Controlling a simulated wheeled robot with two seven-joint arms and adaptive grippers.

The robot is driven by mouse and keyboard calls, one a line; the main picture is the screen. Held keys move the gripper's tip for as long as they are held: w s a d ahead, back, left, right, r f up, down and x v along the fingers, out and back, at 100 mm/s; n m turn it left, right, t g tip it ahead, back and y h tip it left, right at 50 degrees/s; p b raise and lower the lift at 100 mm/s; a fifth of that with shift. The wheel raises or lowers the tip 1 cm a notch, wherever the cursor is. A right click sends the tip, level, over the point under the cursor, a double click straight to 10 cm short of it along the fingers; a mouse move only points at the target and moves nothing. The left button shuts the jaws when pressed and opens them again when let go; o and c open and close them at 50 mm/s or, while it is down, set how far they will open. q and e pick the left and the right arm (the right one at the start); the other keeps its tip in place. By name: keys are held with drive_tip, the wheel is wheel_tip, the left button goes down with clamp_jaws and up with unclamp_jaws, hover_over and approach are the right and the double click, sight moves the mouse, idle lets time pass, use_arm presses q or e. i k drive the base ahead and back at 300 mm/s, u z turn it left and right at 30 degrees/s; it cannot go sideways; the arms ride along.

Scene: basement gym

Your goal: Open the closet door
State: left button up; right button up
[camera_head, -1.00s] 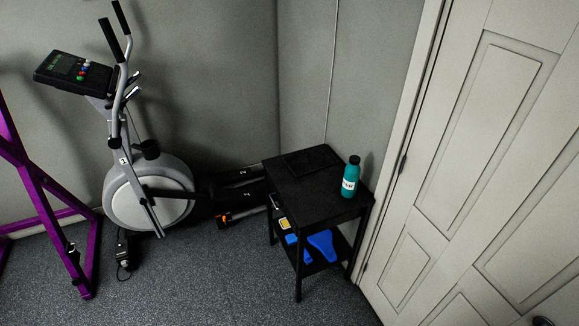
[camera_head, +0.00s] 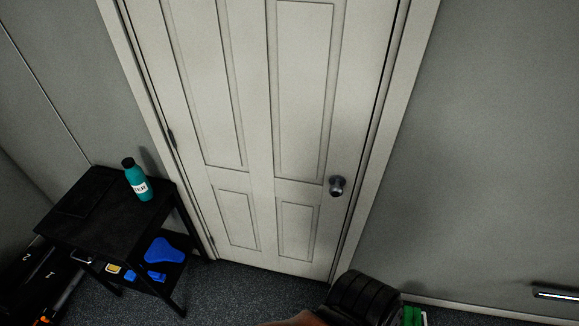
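The closet door (camera_head: 262,150) is a pale panelled door in the middle of the view. It is closed in its frame. A dark round knob (camera_head: 337,186) sits on its right side. Hinges show along its left edge. Neither of my grippers is in view.
A black side table (camera_head: 110,215) stands left of the door with a teal bottle (camera_head: 136,180) on top and blue items (camera_head: 163,252) on its lower shelf. Dark round weights (camera_head: 362,297) stand on the floor near the door's lower right corner. Some speckled floor is free before the door.

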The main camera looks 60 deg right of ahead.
sight(267, 106)
drive_tip(key=k, duration=0.2)
drive_tip(key=z, duration=0.05)
drive_tip(key=i, duration=0.2)
drive_tip(key=z, duration=1.2)
